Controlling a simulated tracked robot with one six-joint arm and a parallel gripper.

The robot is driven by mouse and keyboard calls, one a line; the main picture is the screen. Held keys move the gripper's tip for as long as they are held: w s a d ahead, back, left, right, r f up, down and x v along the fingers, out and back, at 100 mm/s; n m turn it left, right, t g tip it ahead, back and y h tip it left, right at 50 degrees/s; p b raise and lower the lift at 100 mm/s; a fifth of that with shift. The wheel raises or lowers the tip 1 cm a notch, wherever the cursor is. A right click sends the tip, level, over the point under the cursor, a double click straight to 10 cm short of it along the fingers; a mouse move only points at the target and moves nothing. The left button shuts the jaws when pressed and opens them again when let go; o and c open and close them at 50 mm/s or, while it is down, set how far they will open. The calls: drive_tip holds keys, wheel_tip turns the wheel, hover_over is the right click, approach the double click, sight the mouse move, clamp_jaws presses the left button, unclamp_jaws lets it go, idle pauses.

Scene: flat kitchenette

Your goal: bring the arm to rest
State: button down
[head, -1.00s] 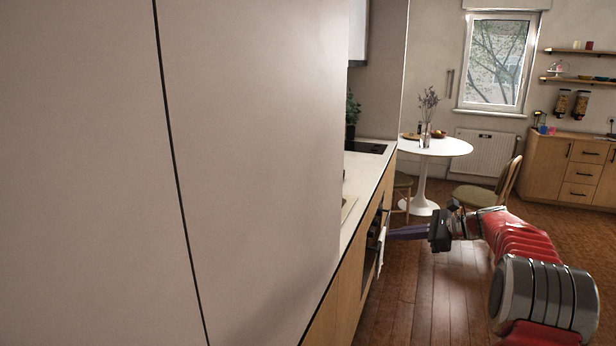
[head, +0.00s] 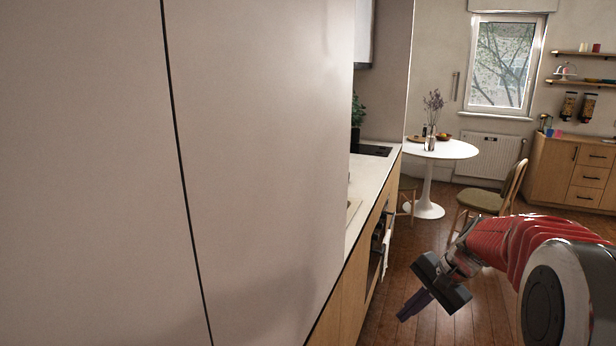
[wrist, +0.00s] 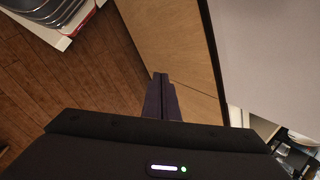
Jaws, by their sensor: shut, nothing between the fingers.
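My gripper (head: 414,304) is at the lower right of the head view, at the end of my red arm. Its purple fingers are together with nothing between them, pointing down and to the left over the wooden floor. In the wrist view the fingers (wrist: 161,98) show as a narrow closed pair in front of a light wooden cabinet front. My gripper appears apart from the cabinets in the head view.
A tall pale cabinet (head: 260,150) fills the left. Beyond it runs a counter (head: 370,190) with wooden fronts. A white round table (head: 455,151) and a chair (head: 485,200) stand farther back. Wooden floor (head: 400,275) lies open between the counter and my arm.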

drive_tip(key=s+a+r+n+t+h, duration=0.1)
drive_tip(key=s+a+r+n, duration=0.1)
drive_tip(key=s, duration=0.7)
drive_tip(key=s+a+r+n+t+h, duration=0.1)
drive_tip(key=s+a+r+n+h, duration=0.1)
drive_tip(key=s+n, duration=0.3)
drive_tip(key=s+a+r+n+t+h, duration=0.1)
drive_tip(key=s+a+r+n, duration=0.2)
drive_tip(key=s, duration=0.9)
drive_tip(key=shift+s+a+r+n+h, duration=0.3)
drive_tip(key=shift+s+a+n+h, duration=0.05)
drive_tip(key=shift+a+n+h, duration=0.05)
